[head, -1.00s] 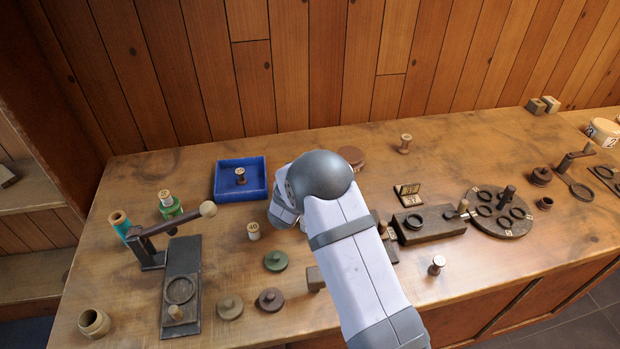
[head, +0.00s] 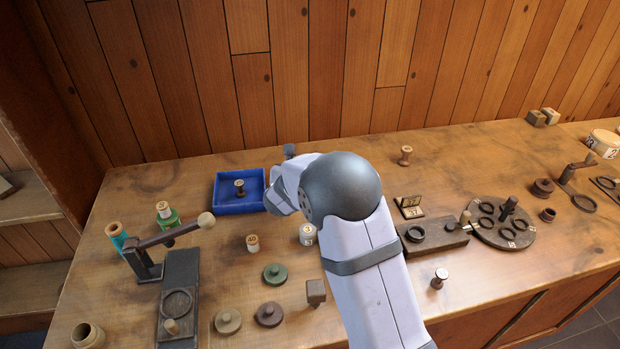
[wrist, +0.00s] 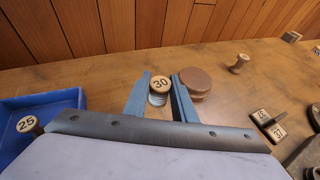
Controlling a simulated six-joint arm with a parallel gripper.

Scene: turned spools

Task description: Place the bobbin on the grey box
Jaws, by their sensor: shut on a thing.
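My gripper (wrist: 160,98) is shut on a bobbin (wrist: 159,84) marked 30, with a wooden top and pale thread below. It stands upright between the two blue-grey fingers in the wrist view. I cannot pick out a clearly grey box in either view. A small brownish block (head: 316,291) stands near the front, left of my arm.
A round brown box (wrist: 196,82) stands right beside my fingers.

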